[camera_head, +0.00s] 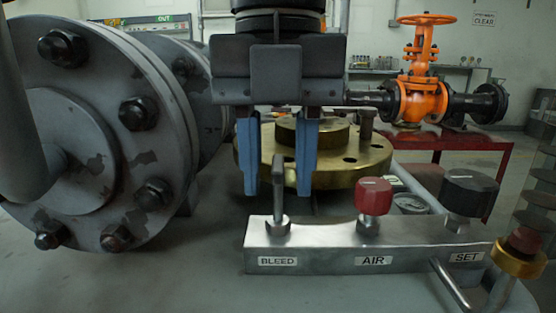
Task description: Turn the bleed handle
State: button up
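The bleed handle (278,186) is a thin grey upright lever at the left end of a metal manifold block (330,246), above its BLEED label (277,261). My gripper (277,193) hangs from above with its two blue fingers pointing down and apart. In this view the upper part of the handle shows between the fingers, with a gap on each side. I cannot tell from this one view whether the handle is at the same depth as the fingers. The fingertips are above the block's top face.
A red AIR knob (373,196) and a black SET knob (469,192) stand right of the handle. A large grey bolted flange (85,130) is close on the left. A brass flange (345,170) lies behind. An orange gate valve (422,95) stands farther back.

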aim_at(278, 162)
notch_tip(278, 162, up, 8)
jog(key=p, duration=0.2)
jog(key=shift+p, duration=0.35)
jog(key=shift+f, duration=0.1)
